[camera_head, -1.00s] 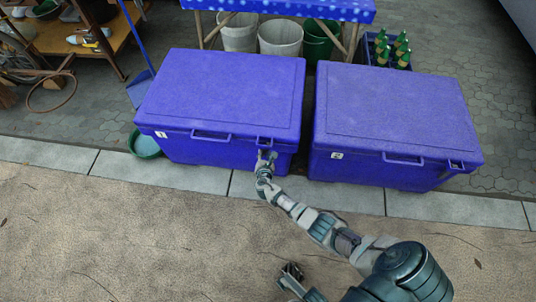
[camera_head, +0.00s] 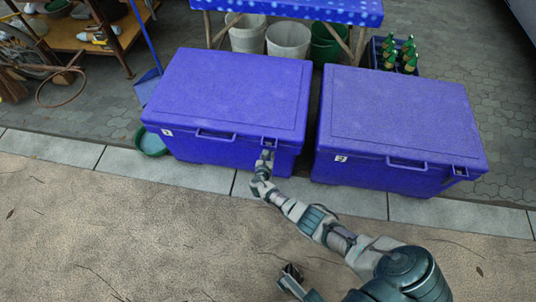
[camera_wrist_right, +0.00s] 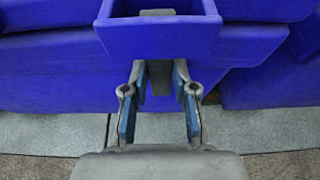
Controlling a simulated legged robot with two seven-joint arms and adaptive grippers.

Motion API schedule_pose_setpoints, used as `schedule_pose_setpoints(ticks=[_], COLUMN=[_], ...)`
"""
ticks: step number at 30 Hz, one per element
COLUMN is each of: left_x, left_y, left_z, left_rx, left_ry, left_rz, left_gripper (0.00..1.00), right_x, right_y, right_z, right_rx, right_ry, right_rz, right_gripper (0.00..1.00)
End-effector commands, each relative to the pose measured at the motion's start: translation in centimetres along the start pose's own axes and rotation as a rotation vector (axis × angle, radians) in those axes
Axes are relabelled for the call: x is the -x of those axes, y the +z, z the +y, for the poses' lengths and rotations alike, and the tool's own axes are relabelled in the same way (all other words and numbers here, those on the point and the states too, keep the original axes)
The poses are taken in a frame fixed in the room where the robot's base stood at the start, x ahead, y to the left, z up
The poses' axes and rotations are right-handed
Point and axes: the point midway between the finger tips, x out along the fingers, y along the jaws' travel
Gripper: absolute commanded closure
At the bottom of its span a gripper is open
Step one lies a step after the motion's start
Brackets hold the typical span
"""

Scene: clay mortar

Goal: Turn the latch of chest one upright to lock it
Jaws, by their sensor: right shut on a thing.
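Chest one (camera_head: 228,92) is the blue lidded chest on the left, with a white "1" label at its front left. Its latch (camera_wrist_right: 159,72) is a grey piece below the blue housing (camera_wrist_right: 160,38) on the chest's front. My right gripper (camera_head: 265,157) is at the front right of chest one. In the right wrist view my right gripper (camera_wrist_right: 160,80) is shut on the latch, with a finger on each side.
A second blue chest (camera_head: 400,110), labelled "2", stands to the right across a narrow gap. A green basin (camera_head: 150,146) sits at chest one's left. Buckets (camera_head: 287,40) and a bottle crate (camera_head: 377,55) stand behind. The sandy ground (camera_head: 130,230) in front is clear.

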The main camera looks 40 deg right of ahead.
Motion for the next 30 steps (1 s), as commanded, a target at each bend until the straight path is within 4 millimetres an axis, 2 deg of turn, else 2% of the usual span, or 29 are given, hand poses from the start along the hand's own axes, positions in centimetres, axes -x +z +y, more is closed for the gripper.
schedule_pose_setpoints(ticks=[1, 5, 6, 9, 22, 26, 30], left_x=[0.1, 0.1, 0.1, 0.1, 0.0, 0.0, 0.0], left_y=[0.1, 0.1, 0.1, 0.0, -0.3, -0.3, -0.3], left_z=[0.0, 0.0, 0.0, 0.0, 0.0, 0.0, 0.1], left_rx=[0.0, 0.0, 0.0, 0.0, -0.002, -0.001, -0.001], left_ry=[-0.001, -0.001, -0.001, -0.001, -0.002, -0.001, 0.0], left_rz=[-0.002, -0.003, -0.003, -0.002, 0.004, 0.004, 0.003], left_gripper=[1.0, 1.0, 1.0, 1.0, 1.0, 1.0, 1.0], right_x=[0.2, 0.2, 0.2, 0.1, 0.6, 1.7, 3.7], right_y=[-0.8, -0.8, -0.8, -0.8, -0.3, -0.3, -0.3], right_z=[-0.1, -0.1, -0.1, -0.1, 0.0, 0.1, -0.1], right_rx=[0.006, 0.006, 0.006, 0.005, 0.0, -0.002, -0.002], right_ry=[0.002, 0.003, 0.003, 0.003, 0.003, 0.004, 0.005], right_rz=[0.012, 0.012, 0.012, 0.01, 0.001, 0.001, 0.004], right_gripper=[1.0, 1.0, 0.71, 0.48, 0.48, 0.48, 0.48])
